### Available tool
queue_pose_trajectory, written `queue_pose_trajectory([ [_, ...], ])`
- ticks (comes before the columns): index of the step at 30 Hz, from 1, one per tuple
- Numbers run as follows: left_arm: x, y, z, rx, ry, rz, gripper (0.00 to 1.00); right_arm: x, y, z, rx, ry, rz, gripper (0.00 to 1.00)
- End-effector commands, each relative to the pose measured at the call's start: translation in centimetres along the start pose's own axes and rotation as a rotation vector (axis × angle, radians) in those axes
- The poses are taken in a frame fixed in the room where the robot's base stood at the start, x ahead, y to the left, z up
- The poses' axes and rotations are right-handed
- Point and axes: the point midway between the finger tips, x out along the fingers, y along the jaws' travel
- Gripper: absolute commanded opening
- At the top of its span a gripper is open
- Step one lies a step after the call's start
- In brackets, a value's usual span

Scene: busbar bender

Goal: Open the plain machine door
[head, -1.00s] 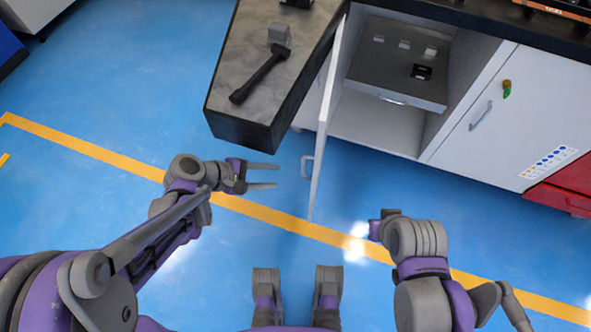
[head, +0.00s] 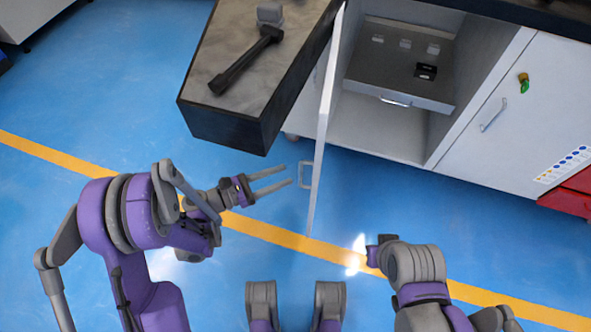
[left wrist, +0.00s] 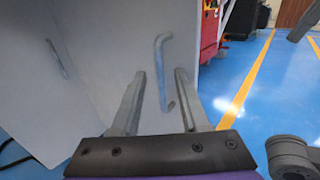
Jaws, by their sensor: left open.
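The plain white door (head: 324,130) stands swung out from its cabinet, seen nearly edge-on in the head view. Its grey bar handle (head: 303,174) is on the door's left face. My left gripper (head: 286,175) is open and empty, its fingertips just left of the handle. In the left wrist view, the handle (left wrist: 160,62) shows between and beyond the two open fingers (left wrist: 160,78), on the pale door face (left wrist: 110,45); I cannot tell whether they touch it. My right gripper (head: 373,253) is at the lower middle; its fingers cannot be made out.
The open cabinet holds a drawer or shelf (head: 370,95). A second white door (head: 500,140) with a handle and stickers is shut at right. A dark-edged worktop (head: 225,125) with a black-handled tool (head: 245,62) juts out at left. The blue floor in front is clear.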

Motion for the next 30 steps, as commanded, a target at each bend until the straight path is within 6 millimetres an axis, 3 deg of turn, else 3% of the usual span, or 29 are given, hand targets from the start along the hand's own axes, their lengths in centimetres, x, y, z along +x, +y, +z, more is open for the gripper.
queue_pose_trajectory([
  [3, 2.3, -0.1, 0.0, 0.000, -0.001, -0.003, 0.45, 0.3, 0.0, 0.1, 0.000, 0.000, 0.000, 0.00],
  [9, 4.5, 0.0, 0.0, 0.001, 0.000, -0.001, 0.45, 0.6, 0.0, 0.1, 0.000, -0.001, 0.000, 0.00],
  [20, 5.0, 0.0, 0.0, 0.001, 0.001, 0.001, 0.45, 0.6, 0.0, 0.1, 0.000, -0.001, 0.000, 0.00],
  [27, 5.0, 0.0, 0.0, 0.001, 0.001, 0.001, 0.03, 0.6, 0.0, 0.1, 0.000, -0.001, 0.000, 0.00],
  [30, 5.0, 0.0, 0.0, 0.001, 0.001, 0.001, 0.00, 0.6, 0.0, 0.1, 0.000, -0.001, 0.000, 0.00],
])
